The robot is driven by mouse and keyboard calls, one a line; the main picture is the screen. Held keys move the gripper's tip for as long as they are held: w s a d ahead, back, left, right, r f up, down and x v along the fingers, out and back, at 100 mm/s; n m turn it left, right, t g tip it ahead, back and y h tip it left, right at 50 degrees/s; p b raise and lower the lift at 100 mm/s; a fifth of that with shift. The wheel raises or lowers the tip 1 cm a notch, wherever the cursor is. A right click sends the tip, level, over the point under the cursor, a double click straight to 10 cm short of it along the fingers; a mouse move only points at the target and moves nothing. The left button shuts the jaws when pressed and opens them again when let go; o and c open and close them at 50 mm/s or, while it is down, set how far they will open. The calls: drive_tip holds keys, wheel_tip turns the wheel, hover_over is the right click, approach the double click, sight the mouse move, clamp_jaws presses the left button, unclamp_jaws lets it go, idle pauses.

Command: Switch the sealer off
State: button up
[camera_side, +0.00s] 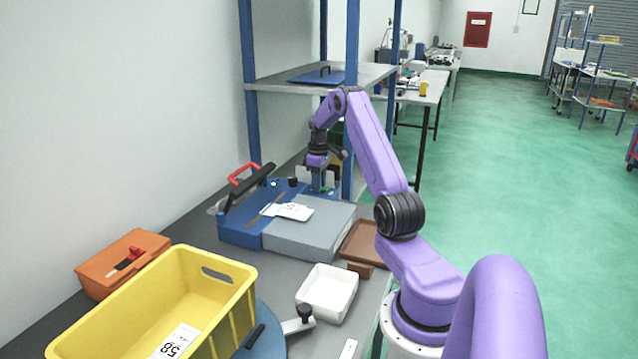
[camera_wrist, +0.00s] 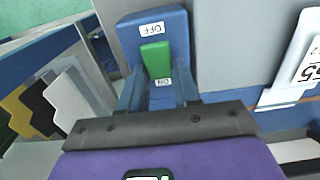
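The sealer (camera_side: 312,232) is a blue and grey box on the bench, its black arm (camera_side: 250,186) raised at the left. In the wrist view its blue switch box (camera_wrist: 176,24) carries a green rocker (camera_wrist: 156,60). A label reading OFF is at the far end and one reading ON at the near end, by my fingers. Which end is pressed in is unclear. My gripper (camera_wrist: 160,92) points at the ON end, fingers apart with nothing gripped; I cannot tell whether they touch the switch box. In the side view my gripper (camera_side: 322,188) is low over the sealer's back right corner, hiding the switch.
A white labelled pouch (camera_side: 294,212) lies on the sealer. A blue rack post (camera_side: 351,150) stands close behind my gripper. A yellow crate (camera_side: 225,318), an orange box (camera_side: 95,277), a white tray (camera_side: 327,293) and a brown tray (camera_side: 362,243) are nearer.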

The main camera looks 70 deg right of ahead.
drive_tip(key=shift+c, duration=0.7)
drive_tip(key=shift+s+r+t, duration=0.1)
drive_tip(key=shift+s+t, duration=0.15)
drive_tip(key=shift+t, duration=0.65)
drive_tip(key=shift+s+t, duration=0.25)
drive_tip(key=shift+t, duration=0.65)
drive_tip(key=o, duration=1.1)
drive_tip(key=shift+c, duration=0.2)
drive_tip(key=v, duration=1.7)
drive_tip(key=shift+s+r, duration=0.2)
drive_tip(key=shift+w, duration=0.1)
